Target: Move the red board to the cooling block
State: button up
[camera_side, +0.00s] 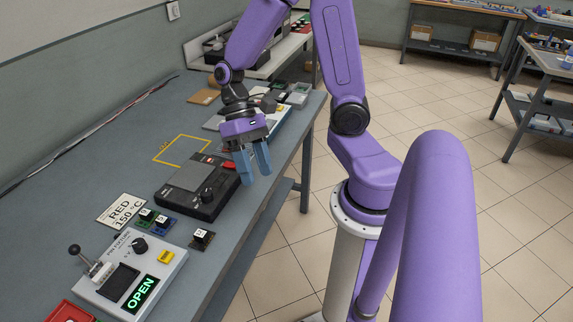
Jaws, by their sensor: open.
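My gripper (254,168) points down with its two blue fingers apart, above the right end of a black device with a grey top plate and a knob (197,187). A small red piece (229,165) shows at that device's far right end, just left of the fingers; it may be the red board, but it is partly hidden. Nothing visible is held between the fingers. I cannot tell for sure which thing is the cooling block; a light-coloured unit (282,117) stands behind my gripper and is partly hidden by it.
A pin fixture (103,263) with a lever and a green OPEN display stands in front. Small green (146,214), blue (164,222) and dark (202,238) boards lie by a "RED 150 °C" card (122,210). A red tray (68,312) is at the bottom left. A yellow outline (182,136) marks bare bench.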

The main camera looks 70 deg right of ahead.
jog(key=s+a+r+n+t+h, duration=0.1)
jog(key=s+r+n+t+h, duration=0.1)
jog(key=s+n, duration=0.2)
jog(key=s+a+r+n+t+h, duration=0.1)
jog(key=s+r+n+t+h, duration=0.1)
jog(key=n, duration=0.8)
jog(key=shift+s+a+r+t, duration=0.3)
jog(key=shift+s+t, duration=0.3)
jog(key=shift+s, duration=0.4)
